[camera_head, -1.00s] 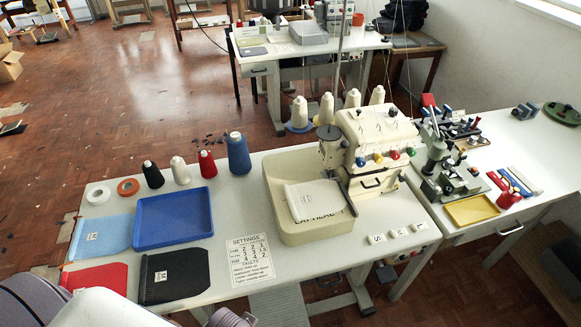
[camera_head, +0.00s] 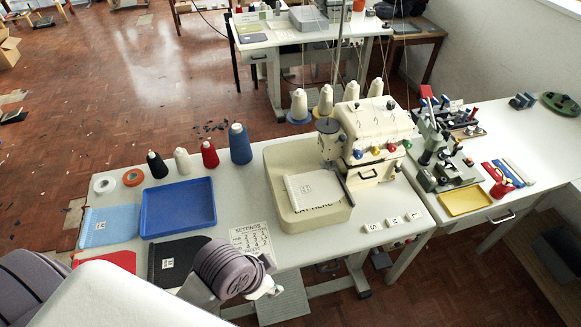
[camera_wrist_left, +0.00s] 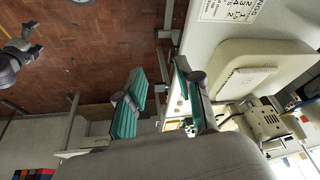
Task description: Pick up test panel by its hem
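A white panel (camera_head: 313,188) with a small printed label lies tilted in the cream tray (camera_head: 286,222) of the sewing machine; I take it for the test panel. Its long dark edge is on the right, beside the machine. The tray also shows in the left wrist view (camera_wrist_left: 222,82). My left gripper (camera_wrist_left: 160,98) has its two teal-padded fingers spread apart with nothing between them. It is apart from the tray. In the head view my left forearm hides the gripper. No right gripper can be made out.
The sewing machine (camera_head: 372,135) stands right behind the tray. Left are a blue tray (camera_head: 178,207), light blue (camera_head: 108,225), red (camera_head: 118,260) and black (camera_head: 165,258) panels, and thread cones (camera_head: 240,145). A settings card (camera_head: 252,238) lies in front. Letter blocks (camera_head: 392,222) lie right of the tray.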

